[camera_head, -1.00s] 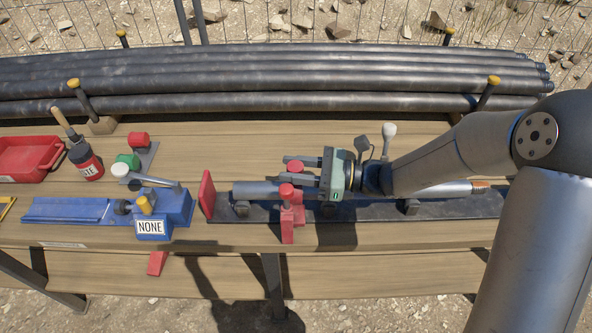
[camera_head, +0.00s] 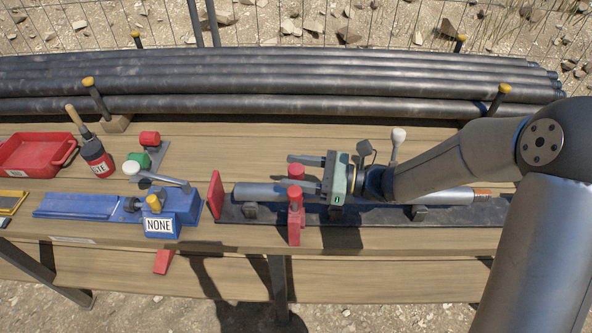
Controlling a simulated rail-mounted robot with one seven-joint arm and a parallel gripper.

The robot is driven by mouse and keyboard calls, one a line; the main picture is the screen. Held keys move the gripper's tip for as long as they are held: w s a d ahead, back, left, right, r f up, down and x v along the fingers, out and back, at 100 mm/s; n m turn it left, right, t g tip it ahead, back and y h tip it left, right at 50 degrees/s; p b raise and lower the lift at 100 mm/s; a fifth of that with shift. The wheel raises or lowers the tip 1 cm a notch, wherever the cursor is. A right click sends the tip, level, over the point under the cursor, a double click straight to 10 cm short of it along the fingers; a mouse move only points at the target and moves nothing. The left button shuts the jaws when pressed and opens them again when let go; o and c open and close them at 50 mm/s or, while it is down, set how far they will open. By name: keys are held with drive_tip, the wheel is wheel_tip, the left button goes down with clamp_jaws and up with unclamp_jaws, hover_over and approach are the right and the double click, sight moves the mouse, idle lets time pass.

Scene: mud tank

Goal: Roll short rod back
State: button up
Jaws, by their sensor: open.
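The short rod (camera_head: 452,196) is a grey metal cylinder with a copper-coloured threaded right end. It lies lengthwise on low dark supports along a dark rail (camera_head: 460,212). My gripper (camera_head: 304,174) is at the rod's left half, fingers pointing left. The jaws are open, with one finger behind the rod and the other close to or over it. I cannot tell whether they touch the rod. A red clamp-like stand (camera_head: 295,222) stands in front of the rod and hides part of it and of the nearer finger. A red plate (camera_head: 216,195) stands upright beyond the rod's left end.
A blue fixture (camera_head: 182,205) labelled NONE is left of the rail. Long dark pipes (camera_head: 250,85) fill the back. The bench behind the rail is mostly clear.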

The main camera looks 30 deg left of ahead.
drive_tip(key=b+v, duration=0.1)
drive_tip(key=v, duration=1.6)
drive_tip(key=s+a+r+n+g+h+p, duration=0.3)
drive_tip(key=s+a+r+n+h+p, duration=0.5)
drive_tip(key=n+h, duration=0.75)
drive_tip(key=w+a+r+n+t+h+p, duration=0.2)
drive_tip(key=a+r+n+t+p, duration=0.1)
drive_tip(key=a+r+n+t, duration=0.75)
drive_tip(key=f+n, duration=0.1)
drive_tip(key=f, duration=0.4)
drive_tip(key=d+f+g, duration=0.1)
drive_tip(key=f, duration=0.5)
drive_tip(key=d+f+n+p, duration=0.1)
drive_tip(key=f, duration=0.4)
drive_tip(key=shift+w+f+n+g+y, duration=0.2)
drive_tip(key=shift+f+n+g+y, duration=0.05)
drive_tip(key=shift+f+n+g, duration=0.1)
